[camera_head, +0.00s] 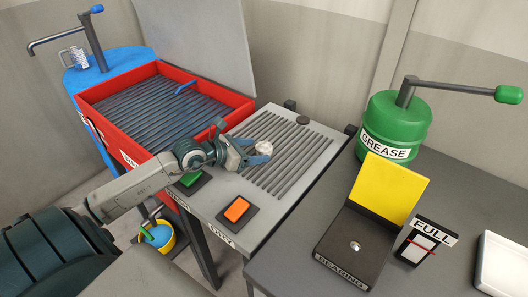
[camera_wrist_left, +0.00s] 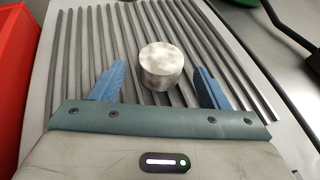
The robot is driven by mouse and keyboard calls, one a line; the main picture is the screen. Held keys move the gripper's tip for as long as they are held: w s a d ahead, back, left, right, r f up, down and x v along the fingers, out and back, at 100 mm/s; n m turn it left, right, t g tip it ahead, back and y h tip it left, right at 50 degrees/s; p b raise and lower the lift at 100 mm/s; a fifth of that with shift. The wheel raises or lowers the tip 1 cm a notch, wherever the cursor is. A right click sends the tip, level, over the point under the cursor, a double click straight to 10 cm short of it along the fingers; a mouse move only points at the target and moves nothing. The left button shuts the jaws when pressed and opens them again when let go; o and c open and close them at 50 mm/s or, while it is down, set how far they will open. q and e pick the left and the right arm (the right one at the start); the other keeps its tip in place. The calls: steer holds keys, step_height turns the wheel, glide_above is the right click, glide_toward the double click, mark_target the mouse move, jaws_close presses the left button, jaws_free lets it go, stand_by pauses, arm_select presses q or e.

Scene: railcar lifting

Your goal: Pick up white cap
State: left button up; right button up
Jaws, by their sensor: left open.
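The white cap (camera_head: 264,148) is a small, short pale cylinder with grey mottling. It stands on the ribbed grey drying rack (camera_head: 302,160). In the left wrist view the cap (camera_wrist_left: 162,67) is upright on the ribs, between and slightly beyond the blue fingertips. My left gripper (camera_head: 254,152) is open around the near side of the cap, with a finger on each side. In the left wrist view the open gripper (camera_wrist_left: 158,88) shows clear gaps between both fingers and the cap. My right gripper is in neither view.
A red-rimmed wash basin (camera_head: 170,108) stands left of the rack. An orange button (camera_head: 237,209) and a green button (camera_head: 190,179) sit at the near edge. A green grease pot (camera_head: 396,122), a yellow-backed bearing stand (camera_head: 390,187), a FULL sign (camera_head: 428,240) and a white tray (camera_head: 503,262) are right.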

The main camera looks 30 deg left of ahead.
mark_target(262, 147)
arm_select(q)
steer(key=x, duration=0.2)
steer(key=p+x, duration=0.1)
steer(key=x, duration=0.1)
steer(key=shift+w+d+r, duration=0.1)
steer(key=shift+w+r, duration=0.05)
steer(key=shift+r, duration=0.2)
steer(key=shift+w+d+f, duration=0.2)
steer(key=shift+w+f, duration=0.1)
steer(key=shift+w, duration=0.1)
steer(key=c, duration=1.1)
